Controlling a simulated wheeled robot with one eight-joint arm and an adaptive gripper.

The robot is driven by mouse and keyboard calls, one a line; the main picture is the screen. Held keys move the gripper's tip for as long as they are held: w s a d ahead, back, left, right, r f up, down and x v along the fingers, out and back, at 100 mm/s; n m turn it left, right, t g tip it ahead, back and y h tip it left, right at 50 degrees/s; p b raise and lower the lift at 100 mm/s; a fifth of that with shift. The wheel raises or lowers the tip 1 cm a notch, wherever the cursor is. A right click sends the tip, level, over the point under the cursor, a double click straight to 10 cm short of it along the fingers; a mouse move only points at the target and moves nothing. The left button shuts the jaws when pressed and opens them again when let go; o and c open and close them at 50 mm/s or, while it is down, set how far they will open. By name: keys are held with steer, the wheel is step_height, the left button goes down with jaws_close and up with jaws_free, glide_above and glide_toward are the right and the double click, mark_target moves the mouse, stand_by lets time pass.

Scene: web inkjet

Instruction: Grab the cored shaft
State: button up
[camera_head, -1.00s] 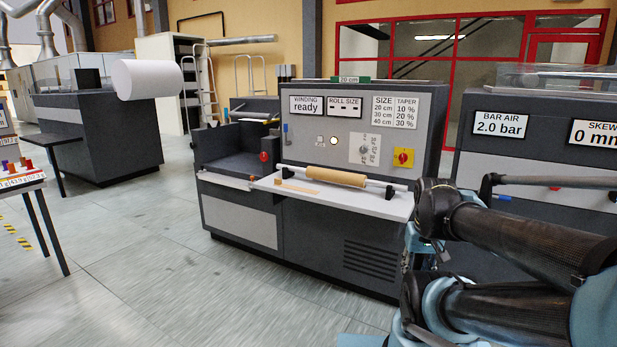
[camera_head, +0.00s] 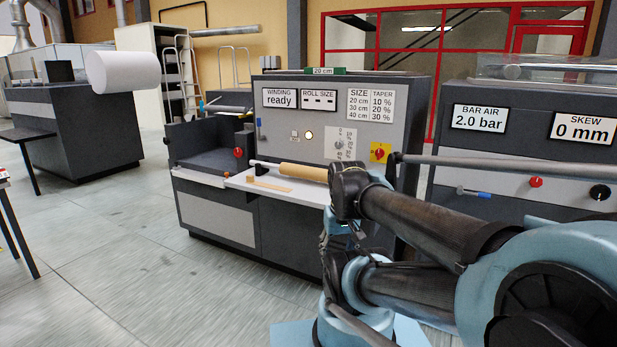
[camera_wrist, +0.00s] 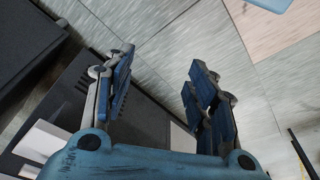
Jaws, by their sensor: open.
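The cored shaft is a pale bar with a tan cardboard core (camera_head: 302,171) around it. It lies along the light shelf (camera_head: 236,180) on the front of the winding machine. My arm hides its right end in the head view. My gripper (camera_wrist: 162,78) shows in the wrist view with its two blue fingers apart and nothing between them. It points at the grey floor beside a dark machine, and the cored shaft is not in the wrist view. In the head view I cannot make out the gripper's fingers clearly.
A flat tan strip (camera_head: 269,185) lies on the shelf in front of the shaft. The winding machine's panel (camera_head: 285,125) rises behind it. Another machine (camera_head: 455,165) with a long grey bar stands at right. Open floor (camera_head: 130,260) lies at front left.

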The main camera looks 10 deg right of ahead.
steer(key=w+a+r+m+t+y, duration=0.1)
steer(key=w+a+r+m, duration=0.15)
steer(key=w, duration=0.35)
steer(key=w+a+r+m+t+y, duration=0.1)
steer(key=w+r+m+y, duration=0.15)
steer(key=w, duration=0.35)
steer(key=m+t+y, duration=0.2)
steer(key=m+t, duration=0.5)
steer(key=m, duration=1)
glide_toward(314, 171)
steer(key=x, duration=0.7)
steer(key=shift+s+a+f, duration=0.1)
steer(key=shift+a+f, duration=0.1)
steer(key=shift+a, duration=0.1)
steer(key=shift+d+x, duration=0.15)
steer(key=shift+x, duration=1.15)
steer(key=shift+d+x, duration=0.15)
steer(key=shift+x, duration=1.2)
steer(key=shift+r, duration=0.1)
jaws_close()
